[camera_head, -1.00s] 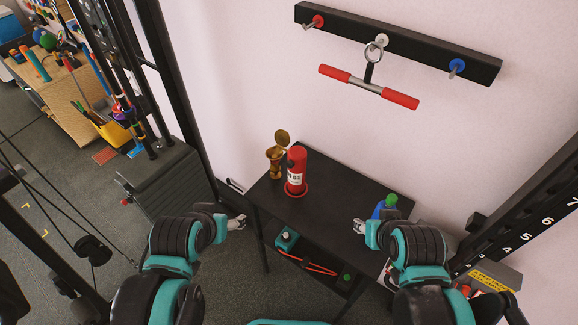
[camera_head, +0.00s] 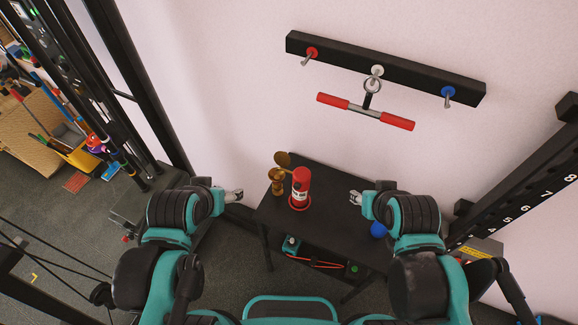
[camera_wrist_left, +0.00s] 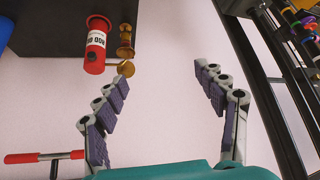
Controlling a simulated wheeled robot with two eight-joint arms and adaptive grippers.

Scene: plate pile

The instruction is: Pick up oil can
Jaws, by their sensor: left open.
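A red can with a white label (camera_head: 300,186) stands upright on a black table (camera_head: 335,190). A brass-coloured vessel with a raised round lid (camera_head: 277,180) stands just left of it. I cannot tell for certain which is the oil can. In the left wrist view, the red can (camera_wrist_left: 96,46) and brass vessel (camera_wrist_left: 125,38) are at the upper left, beyond the fingertips. My left gripper (camera_head: 234,195) is left of both, apart from them; its fingers are spread and empty (camera_wrist_left: 164,68). My right gripper (camera_head: 356,198) is over the table's right part; its finger opening is unclear.
A blue object (camera_head: 378,229) is partly hidden by my right forearm. A lower shelf holds a teal item (camera_head: 291,243) and a red item (camera_head: 318,264). A wall rack (camera_head: 390,68) with a red-ended bar (camera_head: 365,111) is above the table. Dark frames stand at both sides.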

